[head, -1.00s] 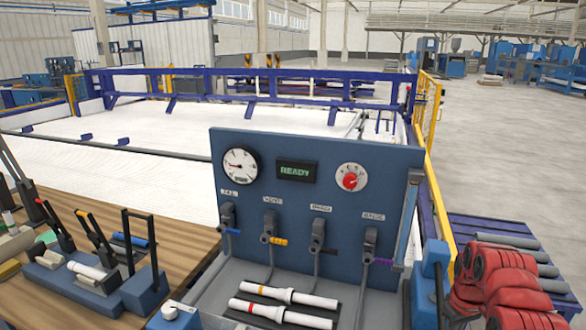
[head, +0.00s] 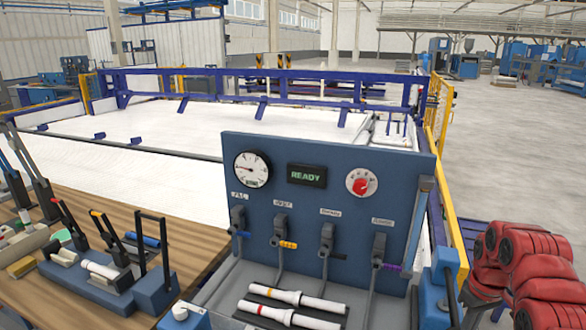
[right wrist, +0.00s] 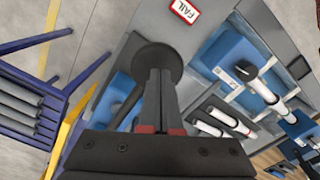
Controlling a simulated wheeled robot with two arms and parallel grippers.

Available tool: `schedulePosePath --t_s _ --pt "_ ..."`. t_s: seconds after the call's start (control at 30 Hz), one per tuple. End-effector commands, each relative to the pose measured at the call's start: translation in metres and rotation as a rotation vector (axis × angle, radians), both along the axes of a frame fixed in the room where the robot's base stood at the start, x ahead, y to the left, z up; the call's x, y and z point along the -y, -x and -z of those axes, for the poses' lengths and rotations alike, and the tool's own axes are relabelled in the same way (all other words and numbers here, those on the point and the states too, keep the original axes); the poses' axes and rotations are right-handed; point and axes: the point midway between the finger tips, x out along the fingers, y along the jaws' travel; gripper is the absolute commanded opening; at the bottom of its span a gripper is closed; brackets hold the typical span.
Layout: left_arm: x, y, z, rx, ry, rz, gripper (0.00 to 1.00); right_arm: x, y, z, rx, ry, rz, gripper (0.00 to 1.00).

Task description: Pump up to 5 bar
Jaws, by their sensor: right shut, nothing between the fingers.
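A blue panel (head: 300,225) stands in the middle of the head view. It carries a round white gauge (head: 252,169), whose numbers are too small to read, a display (head: 306,176) reading READY and a red dial (head: 361,183). Several valves with coloured levers hang below. A blue block with a dark upright handle (head: 449,285) stands at the panel's right. My right gripper (right wrist: 165,75) is shut and empty in the right wrist view. Its tips are close to a black round knob (right wrist: 157,58); I cannot tell whether they touch. My left gripper is not in view.
Two white tubes (head: 290,296) lie on a dark rest before the panel; the right wrist view shows them too (right wrist: 215,125). A wooden bench (head: 190,235) with lever tools is at left.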

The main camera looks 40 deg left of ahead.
Motion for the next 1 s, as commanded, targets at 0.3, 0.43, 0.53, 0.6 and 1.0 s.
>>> schedulePosePath --t_s 0.3,0.43,0.53,0.6,1.0 --pt "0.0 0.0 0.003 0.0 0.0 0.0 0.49 0.0 0.0 0.007 0.0 0.0 0.0 0.0" --pt "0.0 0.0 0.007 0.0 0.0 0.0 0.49 0.0 -0.001 0.019 0.0 0.0 0.0 0.0" --pt "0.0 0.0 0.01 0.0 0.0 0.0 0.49 0.0 -0.002 0.028 0.0 0.0 0.0 0.0" --pt "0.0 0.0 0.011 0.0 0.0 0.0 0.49 -0.001 -0.002 0.034 0.0 0.0 0.0 0.0" --pt "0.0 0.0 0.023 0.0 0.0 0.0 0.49 -0.002 -0.005 0.07 0.002 -0.001 0.0 0.0"
